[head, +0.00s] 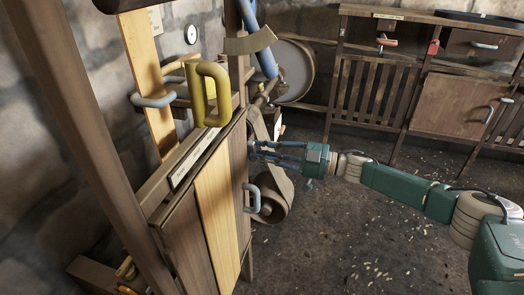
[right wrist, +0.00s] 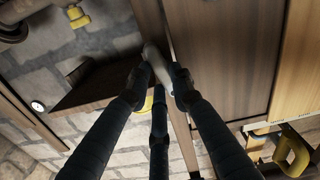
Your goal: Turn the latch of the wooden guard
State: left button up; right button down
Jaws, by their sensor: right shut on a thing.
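The wooden guard (head: 213,190), with brown and pale planks, stands left of centre in the head view. A grey handle (head: 253,198) is on its right side. My right gripper (head: 254,151) reaches in from the right to the guard's upper right edge. In the right wrist view, its dark fingers (right wrist: 159,84) close around a pale rounded bar, which looks like the latch (right wrist: 155,61), beside the planks. In the head view the latch is too small and covered to make out. My left gripper is not in view.
A large yellow handle (head: 211,93) stands above the guard. A wooden post (head: 92,120) rises at the left. A roller (head: 272,198) lies behind the guard. Wooden cabinets (head: 458,100) line the back right. The floor (head: 350,235) at the right is open, with scattered chips.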

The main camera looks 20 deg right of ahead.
jog(key=n+b, duration=0.1)
jog(key=n, duration=0.4)
jog(key=n+b, duration=0.1)
jog(key=n, duration=0.4)
jog(key=n+b, duration=0.1)
jog(key=n, duration=0.3)
jog(key=shift+s+a+n+b, duration=0.2)
jog(key=shift+s+n+b, duration=0.1)
jog(key=shift+n+b, duration=0.1)
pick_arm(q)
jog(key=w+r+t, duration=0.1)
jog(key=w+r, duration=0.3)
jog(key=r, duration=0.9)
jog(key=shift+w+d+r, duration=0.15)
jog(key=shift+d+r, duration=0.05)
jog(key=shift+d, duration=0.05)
pick_arm(e)
jog(key=shift+n, duration=0.4)
jog(key=c, duration=1.5)
grip_release()
jog(key=shift+r, duration=0.1)
